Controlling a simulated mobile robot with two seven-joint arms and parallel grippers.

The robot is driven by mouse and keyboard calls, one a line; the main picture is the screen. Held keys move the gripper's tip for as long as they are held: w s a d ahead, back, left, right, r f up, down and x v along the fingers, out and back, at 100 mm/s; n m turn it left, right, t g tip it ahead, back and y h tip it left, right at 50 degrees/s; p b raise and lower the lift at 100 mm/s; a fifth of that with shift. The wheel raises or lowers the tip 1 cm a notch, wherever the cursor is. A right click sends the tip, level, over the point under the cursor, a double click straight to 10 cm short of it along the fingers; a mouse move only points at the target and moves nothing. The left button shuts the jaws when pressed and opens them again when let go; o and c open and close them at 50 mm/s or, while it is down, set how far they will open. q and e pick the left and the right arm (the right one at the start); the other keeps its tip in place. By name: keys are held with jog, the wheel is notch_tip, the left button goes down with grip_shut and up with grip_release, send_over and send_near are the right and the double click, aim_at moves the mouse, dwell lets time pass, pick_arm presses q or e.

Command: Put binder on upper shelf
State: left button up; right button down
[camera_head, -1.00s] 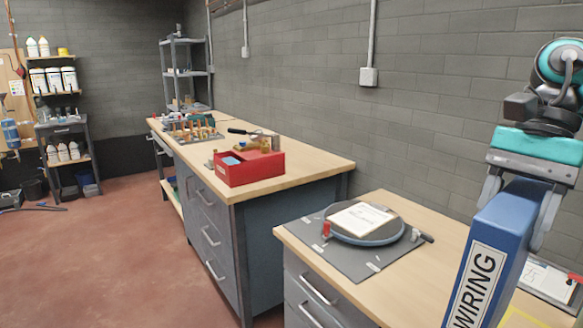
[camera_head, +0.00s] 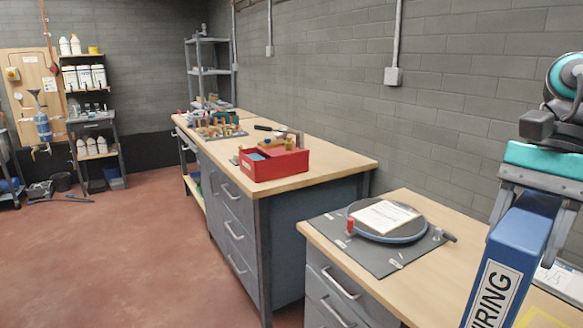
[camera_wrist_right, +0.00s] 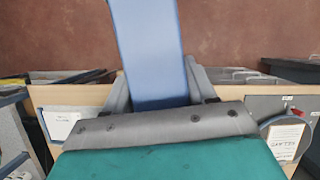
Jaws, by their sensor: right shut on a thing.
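A blue binder (camera_head: 517,262) with a white label, on which "IRING" shows, hangs at the right edge of the head view. My right gripper (camera_head: 534,208) is shut on its upper end, one finger on each side. The binder's lower end is cut off by the frame. In the right wrist view the binder (camera_wrist_right: 150,50) runs between the fingers of the gripper (camera_wrist_right: 162,95), above the floor. A grey shelf unit (camera_head: 208,70) with several levels stands in the far corner. My left gripper is not in view.
The near workbench (camera_head: 440,280) carries a grey mat and a round dish with papers (camera_head: 385,217). A farther workbench (camera_head: 330,168) holds a red box (camera_head: 272,164) and tools. Wall shelves with bottles (camera_head: 84,75) are at the far left. The red floor (camera_head: 130,240) at left is clear.

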jog(key=w+a+f+n+g+h, duration=0.1)
jog(key=a+f+n, duration=0.4)
jog(key=f, duration=0.4)
jog(key=w+a+f+n+h, duration=0.2)
jog(key=a+f+n, duration=0.3)
jog(key=f, duration=0.5)
jog(key=shift+w+a+n+g+h, duration=0.2)
jog(key=shift+a+n+g+h, duration=0.15)
jog(key=shift+a, duration=0.4)
jog(key=shift+r, duration=0.1)
